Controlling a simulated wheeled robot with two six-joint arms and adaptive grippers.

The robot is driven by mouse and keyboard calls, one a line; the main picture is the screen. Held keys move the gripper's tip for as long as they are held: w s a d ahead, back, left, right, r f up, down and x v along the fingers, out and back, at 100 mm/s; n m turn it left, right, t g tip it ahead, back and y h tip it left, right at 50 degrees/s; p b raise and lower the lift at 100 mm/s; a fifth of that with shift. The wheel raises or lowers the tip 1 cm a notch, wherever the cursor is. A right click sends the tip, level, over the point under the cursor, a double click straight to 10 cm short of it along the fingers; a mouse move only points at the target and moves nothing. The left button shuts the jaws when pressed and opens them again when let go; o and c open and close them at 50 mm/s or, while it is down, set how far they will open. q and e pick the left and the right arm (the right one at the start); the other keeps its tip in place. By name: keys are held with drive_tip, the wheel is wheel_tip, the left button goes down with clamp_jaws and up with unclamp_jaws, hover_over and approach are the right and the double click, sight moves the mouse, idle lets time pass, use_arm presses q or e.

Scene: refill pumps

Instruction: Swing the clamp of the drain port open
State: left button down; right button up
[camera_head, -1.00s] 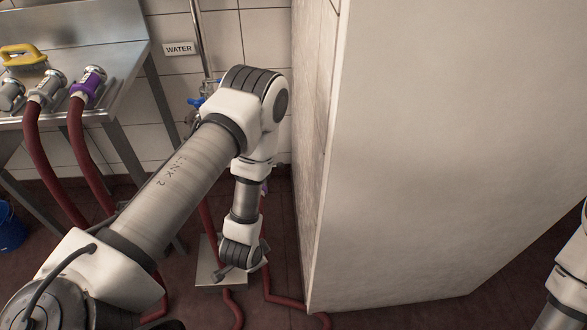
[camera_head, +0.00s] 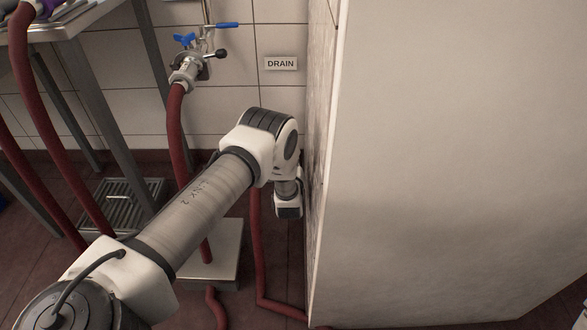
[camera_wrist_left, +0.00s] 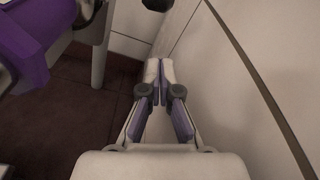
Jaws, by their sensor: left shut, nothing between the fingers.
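A DRAIN sign (camera_head: 281,63) is on the tiled wall in the head view. The drain port and its clamp are not visible there, with my left arm covering the wall below the sign. In the left wrist view my left gripper (camera_wrist_left: 158,68) is shut and empty, pointing along a pale wall. A dark round knob (camera_wrist_left: 157,4) is just beyond its tips at the top edge; I cannot tell whether it belongs to the clamp. A large purple fitting (camera_wrist_left: 28,45) is close at the upper left, apart from the fingers. My right gripper is out of view.
A big pale panel (camera_head: 430,170) stands close to the right of my left arm. A tap with blue handles (camera_head: 187,70) and a red hose (camera_head: 176,130) is on the wall left of it. A steel bench (camera_head: 75,20), a floor grate and more hoses are at left.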

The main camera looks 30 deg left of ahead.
use_arm(q)
drive_tip(key=f+b+x, duration=0.1)
drive_tip(key=b+x, duration=0.2)
drive_tip(key=x, duration=0.3)
drive_tip(key=r, duration=0.1)
drive_tip(key=s+r, duration=0.1)
drive_tip(key=r, duration=0.2)
drive_tip(key=shift+s+a+r, duration=0.25)
drive_tip(key=shift+s+r, duration=0.05)
drive_tip(key=shift+s, duration=0.05)
drive_tip(key=shift+r, duration=0.1)
